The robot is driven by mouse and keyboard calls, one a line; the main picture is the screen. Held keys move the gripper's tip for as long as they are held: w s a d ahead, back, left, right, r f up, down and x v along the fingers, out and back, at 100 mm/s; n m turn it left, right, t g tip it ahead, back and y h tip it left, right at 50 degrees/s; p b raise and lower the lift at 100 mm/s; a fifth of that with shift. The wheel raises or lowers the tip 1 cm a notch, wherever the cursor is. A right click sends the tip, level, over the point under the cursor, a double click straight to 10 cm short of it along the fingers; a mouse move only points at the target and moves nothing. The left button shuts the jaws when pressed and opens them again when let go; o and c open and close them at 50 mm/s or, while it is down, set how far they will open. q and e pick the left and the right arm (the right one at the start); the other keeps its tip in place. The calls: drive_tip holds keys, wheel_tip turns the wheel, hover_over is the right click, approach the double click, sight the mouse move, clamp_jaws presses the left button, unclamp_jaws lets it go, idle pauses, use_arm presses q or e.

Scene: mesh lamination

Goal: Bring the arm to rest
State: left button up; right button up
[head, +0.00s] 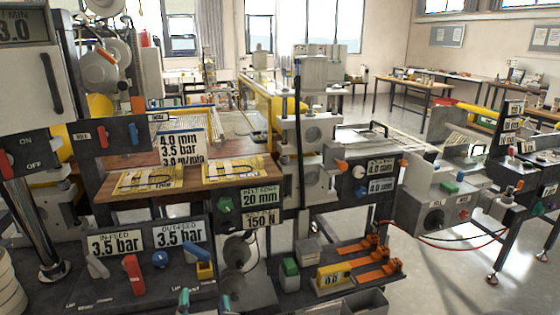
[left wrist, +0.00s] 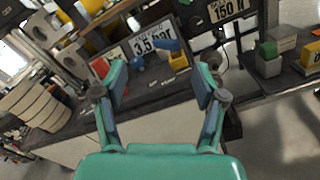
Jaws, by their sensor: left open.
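My left gripper (head: 204,302) shows at the bottom edge of the head view as two teal fingertips. They are spread apart in front of the lower control panel (head: 75,285). In the left wrist view my left gripper (left wrist: 162,86) is open, with nothing between its fingers. Beyond the fingers are a red lever (left wrist: 101,67), a blue knob (left wrist: 137,63) and a yellow block (left wrist: 178,61) on the panel. The fingers look apart from these. My right gripper is in neither view.
In the head view, the panel holds a red lever (head: 132,275) and two 3.5 bar signs. To the right are a green-topped block (head: 290,268), a yellow gauge (head: 333,274), orange tools (head: 375,252) and a grey bin (head: 365,303). Open floor lies at far right.

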use_arm(q)
drive_tip(key=s+a+f+n+g+b, duration=0.1)
drive_tip(key=s+a+f+n+g, duration=0.35)
drive_tip(key=f, duration=0.55)
drive_tip(key=s+a+f+n+g+b, duration=0.1)
drive_tip(key=s+f+n+g+b, duration=0.15)
drive_tip(key=s+f+g, duration=0.6)
drive_tip(key=s+a+f+n+g+b, duration=0.1)
drive_tip(key=s+a+f+n+g, duration=0.3)
drive_tip(key=f, duration=0.7)
drive_tip(key=s+d+f+n+g+h+b, duration=0.35)
drive_tip(key=s+d+f+n+h, duration=0.35)
drive_tip(key=s+d+f+n, duration=0.65)
drive_tip(key=w+a+f+n+t+h+b, duration=0.2)
drive_tip(key=w+f+n+t, duration=0.25)
drive_tip(key=w+n, duration=0.85)
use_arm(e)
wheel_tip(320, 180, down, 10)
use_arm(q)
wheel_tip(320, 180, up, 14)
drive_tip(key=s+n+p, duration=0.2)
drive_tip(key=n+p, duration=0.1)
drive_tip(key=p, duration=1)
drive_tip(key=shift+s+f+g, duration=0.25)
drive_tip(key=shift+s+g, duration=0.15)
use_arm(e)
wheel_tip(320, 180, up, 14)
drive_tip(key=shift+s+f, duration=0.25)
use_arm(q)
drive_tip(key=shift+f, duration=0.1)
